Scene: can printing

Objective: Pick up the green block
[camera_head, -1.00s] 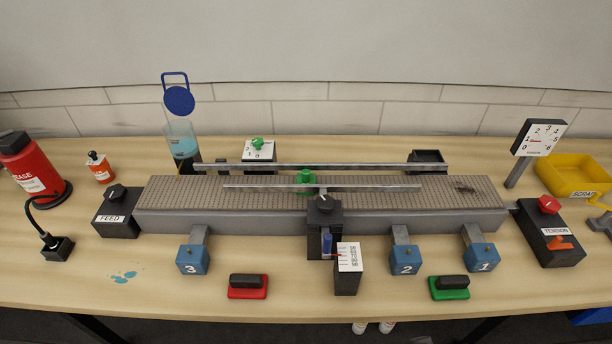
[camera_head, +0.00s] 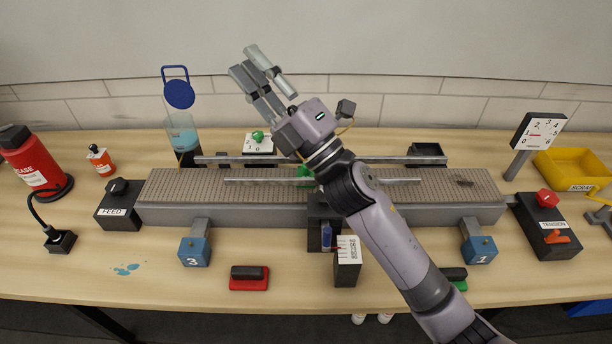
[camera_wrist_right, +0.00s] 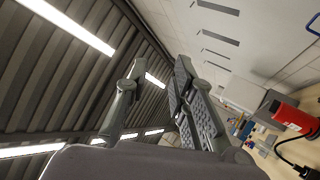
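A green block with a dark grip on top (camera_head: 461,285) lies on the front right of the table, mostly hidden behind my right forearm in the head view. A small green piece (camera_head: 302,172) on the grey conveyor is partly hidden by my right wrist. My right gripper (camera_head: 251,68) is raised above the back of the table, before the wall, far from the green block. It also shows in the right wrist view (camera_wrist_right: 158,70), its fingers spread and nothing between them. My left gripper is not in view.
A red block with a dark grip (camera_head: 249,278) lies at the front. Blue blocks marked 3 (camera_head: 194,252) and 1 (camera_head: 480,250) hang before the conveyor (camera_head: 240,213). A yellow bin (camera_head: 570,168) stands at right, a red bottle (camera_head: 32,165) at left. The front left table is fairly clear.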

